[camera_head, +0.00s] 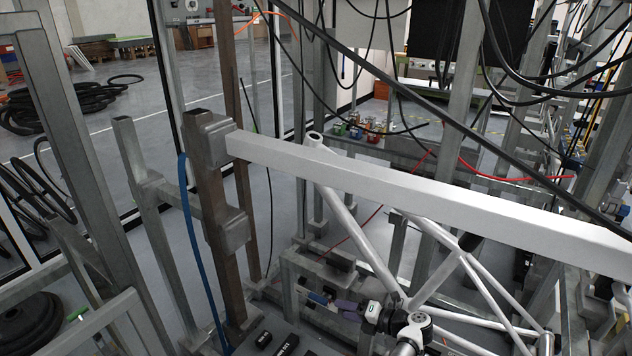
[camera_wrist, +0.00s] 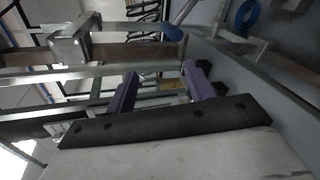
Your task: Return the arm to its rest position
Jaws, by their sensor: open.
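My gripper (camera_head: 326,303) is low in the middle of the head view, at the end of my white and grey arm (camera_head: 408,325). It points left, below the long white beam. In the wrist view, my gripper (camera_wrist: 158,84) shows two purple fingers standing well apart with nothing held between them. Part of my arm is hidden at the bottom edge of the head view.
A white square beam (camera_head: 430,190) crosses above my arm, with white bicycle-like frame tubes (camera_head: 360,235) close beside it. A brown steel post (camera_head: 212,220) with a blue hose (camera_head: 190,240) stands to the left. Dark cables (camera_head: 420,105) hang across the upper right.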

